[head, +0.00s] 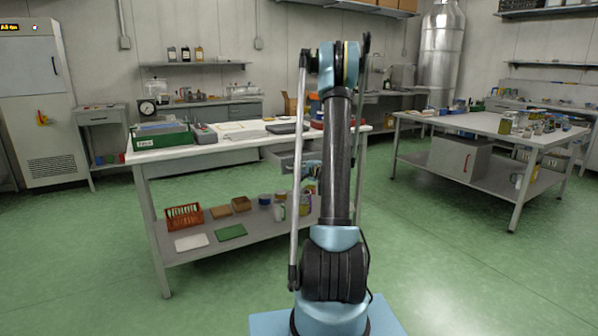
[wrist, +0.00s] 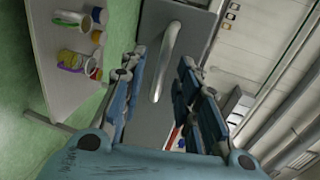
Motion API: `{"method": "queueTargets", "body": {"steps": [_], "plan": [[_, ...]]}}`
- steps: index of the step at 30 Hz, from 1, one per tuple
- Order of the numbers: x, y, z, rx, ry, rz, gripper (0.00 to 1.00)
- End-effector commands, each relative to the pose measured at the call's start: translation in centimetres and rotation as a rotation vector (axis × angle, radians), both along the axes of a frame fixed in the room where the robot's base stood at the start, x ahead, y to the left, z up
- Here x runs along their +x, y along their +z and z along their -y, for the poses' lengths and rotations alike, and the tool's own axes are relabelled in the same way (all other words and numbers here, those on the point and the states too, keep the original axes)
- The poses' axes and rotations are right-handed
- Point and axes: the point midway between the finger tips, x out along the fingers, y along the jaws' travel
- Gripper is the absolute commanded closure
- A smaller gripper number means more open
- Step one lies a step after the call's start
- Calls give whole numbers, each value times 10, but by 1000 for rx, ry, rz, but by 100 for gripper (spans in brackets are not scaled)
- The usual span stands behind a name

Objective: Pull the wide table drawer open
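The wide drawer is a grey front (wrist: 185,18) under the white-topped table (head: 205,150). In the head view the drawer (head: 281,158) shows below the tabletop's edge, partly hidden by my arm. Its silver bar handle (wrist: 168,58) runs lengthwise between my fingers in the wrist view. My gripper (wrist: 160,64) is open, with one blue finger on each side of the handle and visible gaps. Contact with the handle is not visible. In the head view my gripper (head: 313,172) is small and mostly behind my arm. How far the drawer stands out is hard to tell.
The table's lower shelf (head: 205,244) holds a red-brown basket (head: 184,217), boards and several cups. A green box (head: 160,136) and trays sit on top. Another table (head: 480,124) stands to the right, with open green floor between.

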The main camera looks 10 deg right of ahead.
Motion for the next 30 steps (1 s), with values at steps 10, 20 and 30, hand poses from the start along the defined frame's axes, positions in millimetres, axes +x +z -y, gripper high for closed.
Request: {"method": "queueTargets", "body": {"steps": [10, 20, 30], "plan": [[-62, 13, 20, 0, -2, -1, 70], [-92, 20, 30, 0, -1, -1, 70], [-94, 21, 30, 0, 0, -1, 70]]}}
